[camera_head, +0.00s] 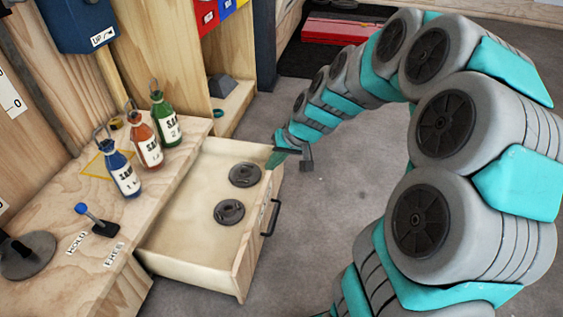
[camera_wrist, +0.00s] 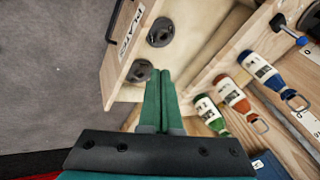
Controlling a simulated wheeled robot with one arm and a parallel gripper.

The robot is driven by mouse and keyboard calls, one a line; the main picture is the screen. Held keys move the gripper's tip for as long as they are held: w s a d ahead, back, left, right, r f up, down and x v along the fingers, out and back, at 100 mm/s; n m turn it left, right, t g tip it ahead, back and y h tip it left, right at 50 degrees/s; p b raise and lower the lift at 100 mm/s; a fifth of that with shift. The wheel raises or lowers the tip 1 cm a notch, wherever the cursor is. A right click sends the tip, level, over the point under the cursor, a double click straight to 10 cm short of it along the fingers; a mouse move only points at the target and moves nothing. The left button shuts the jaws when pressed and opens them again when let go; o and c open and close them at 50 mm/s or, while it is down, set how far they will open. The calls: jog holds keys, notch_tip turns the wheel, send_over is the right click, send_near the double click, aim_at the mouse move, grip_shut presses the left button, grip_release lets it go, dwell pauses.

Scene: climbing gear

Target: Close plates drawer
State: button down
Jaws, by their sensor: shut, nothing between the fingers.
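The plates drawer (camera_head: 190,245) is pulled out from the wooden bench, with two dark round plates (camera_head: 229,211) lying inside it. Its front panel carries a dark bar handle (camera_head: 271,218). In the wrist view the drawer front (camera_wrist: 128,48) shows a label reading PLATES. My gripper (camera_head: 277,158) is at the far corner of the drawer, by the front panel's end. In the wrist view my gripper (camera_wrist: 163,78) has its green fingers together and empty, over the drawer's edge. I cannot tell whether the fingers touch the drawer.
Blue (camera_head: 122,174), red (camera_head: 147,140) and green (camera_head: 165,120) bottles stand on the bench top behind the drawer. A blue-knobbed lever (camera_head: 97,222) sits near the bench's edge, by HOLD and FREE labels. Grey floor (camera_head: 330,215) in front of the drawer is clear.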

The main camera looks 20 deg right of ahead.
jog(key=w+d+f+m+t+h+b, duration=0.2)
jog(key=w+d+f+m+t, duration=0.15)
jog(key=w+d+f, duration=0.95)
jog(key=w+a+f+b, duration=0.1)
jog(key=w+a+f, duration=0.3)
jog(key=w+f, duration=0.1)
jog(key=shift+w+a+f, duration=0.25)
jog(key=shift+w+f, duration=0.05)
jog(key=shift+w, duration=0.25)
